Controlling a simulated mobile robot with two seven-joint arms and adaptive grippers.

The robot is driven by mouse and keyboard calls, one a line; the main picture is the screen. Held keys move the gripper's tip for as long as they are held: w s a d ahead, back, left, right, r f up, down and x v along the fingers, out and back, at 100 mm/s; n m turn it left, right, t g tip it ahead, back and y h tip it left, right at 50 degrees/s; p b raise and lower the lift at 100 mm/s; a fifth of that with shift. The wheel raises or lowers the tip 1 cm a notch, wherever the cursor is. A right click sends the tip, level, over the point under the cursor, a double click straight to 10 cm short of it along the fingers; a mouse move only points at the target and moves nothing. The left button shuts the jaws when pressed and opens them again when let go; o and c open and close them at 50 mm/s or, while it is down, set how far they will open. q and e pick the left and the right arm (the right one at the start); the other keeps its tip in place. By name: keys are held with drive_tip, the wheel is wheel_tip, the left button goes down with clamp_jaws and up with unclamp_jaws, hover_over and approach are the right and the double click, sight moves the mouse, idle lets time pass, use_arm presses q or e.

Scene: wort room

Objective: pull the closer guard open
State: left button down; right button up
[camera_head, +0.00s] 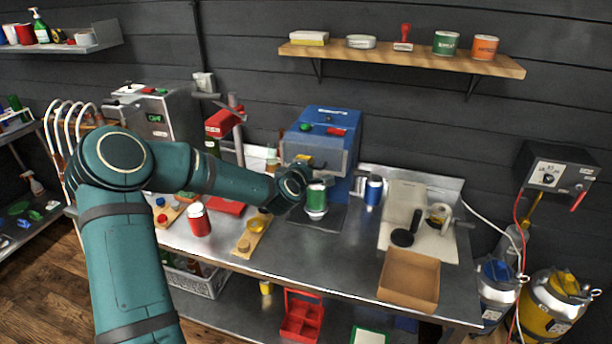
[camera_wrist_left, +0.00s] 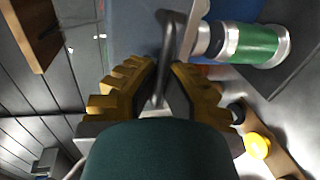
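The closer (camera_head: 322,128) is a blue machine at the back of the steel bench. Its clear grey guard (camera_head: 328,157) hangs down across its front. My left gripper (camera_head: 296,186) is at the guard's lower left edge. In the left wrist view, the yellow-padded fingers (camera_wrist_left: 165,72) stand close on both sides of a dark bar handle (camera_wrist_left: 167,35) and look shut on it. A green can (camera_head: 316,200) stands upright under the guard, just right of the gripper; it also shows in the left wrist view (camera_wrist_left: 252,44). My right gripper is not in view.
A blue can (camera_head: 373,190) stands right of the closer. An open cardboard box (camera_head: 409,280) sits at the front right. Bare bench lies in front of the closer.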

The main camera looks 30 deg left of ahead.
use_arm(q)
drive_tip(key=c, duration=1.1)
unclamp_jaws()
drive_tip(key=shift+s+r, duration=0.1)
drive_tip(key=shift+s, duration=0.05)
drive_tip(key=shift+o, duration=0.2)
drive_tip(key=v, duration=1.2)
